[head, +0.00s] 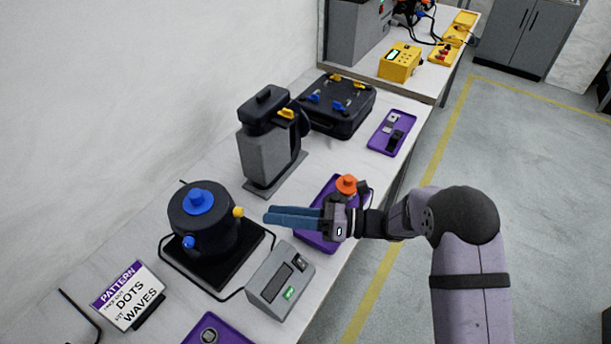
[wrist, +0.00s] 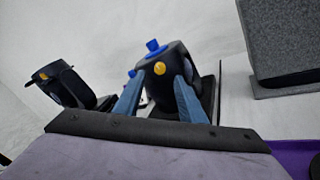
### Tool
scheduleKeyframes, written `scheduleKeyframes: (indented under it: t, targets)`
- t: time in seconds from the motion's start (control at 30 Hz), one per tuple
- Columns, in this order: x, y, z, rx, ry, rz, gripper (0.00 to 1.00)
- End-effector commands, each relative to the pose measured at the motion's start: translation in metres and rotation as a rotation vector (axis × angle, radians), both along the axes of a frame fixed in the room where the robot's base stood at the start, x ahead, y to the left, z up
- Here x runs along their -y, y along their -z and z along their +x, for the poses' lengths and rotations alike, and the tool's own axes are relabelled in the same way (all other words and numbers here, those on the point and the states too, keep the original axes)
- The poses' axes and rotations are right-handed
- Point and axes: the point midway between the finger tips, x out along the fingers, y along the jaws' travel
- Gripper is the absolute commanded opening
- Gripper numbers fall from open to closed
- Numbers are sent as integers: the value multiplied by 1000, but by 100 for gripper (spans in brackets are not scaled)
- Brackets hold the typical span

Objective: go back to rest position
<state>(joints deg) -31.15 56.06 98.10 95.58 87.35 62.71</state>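My gripper (head: 268,215) hangs over the workbench in the head view, its blue fingers pointing left. In the wrist view the two fingers of my gripper (wrist: 158,82) stand apart with nothing held between them. Beyond them is a round black can (head: 203,222) with blue and yellow knobs, on a black base; this can also shows in the wrist view (wrist: 165,62). In the head view the fingertips appear just right of its yellow knob; the exact gap is unclear.
A purple tray (head: 314,238) with an orange-topped item lies beneath my gripper and partly hides behind it. A grey control box (head: 280,281) stands in front. A grey-and-black machine (head: 268,150) and black case (head: 338,108) stand farther back. A pattern sign (head: 128,296) is at lower left.

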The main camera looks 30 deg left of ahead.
Motion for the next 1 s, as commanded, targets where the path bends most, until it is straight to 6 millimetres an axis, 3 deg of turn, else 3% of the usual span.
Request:
scheduleKeyframes:
  t: [0.17,0.27,0.37,0.57,0.8,1.0]
  targets:
    - [5,-1,0,30,-7,-9,37]
    - [18,-2,-3,108,-31,-36,37]
    - [44,-1,-9,244,-79,-81,37]
    - [134,11,-24,656,-262,-206,37]
    - [274,30,-37,1174,-621,-347,37]
    - [375,33,-40,1498,-985,-413,37]
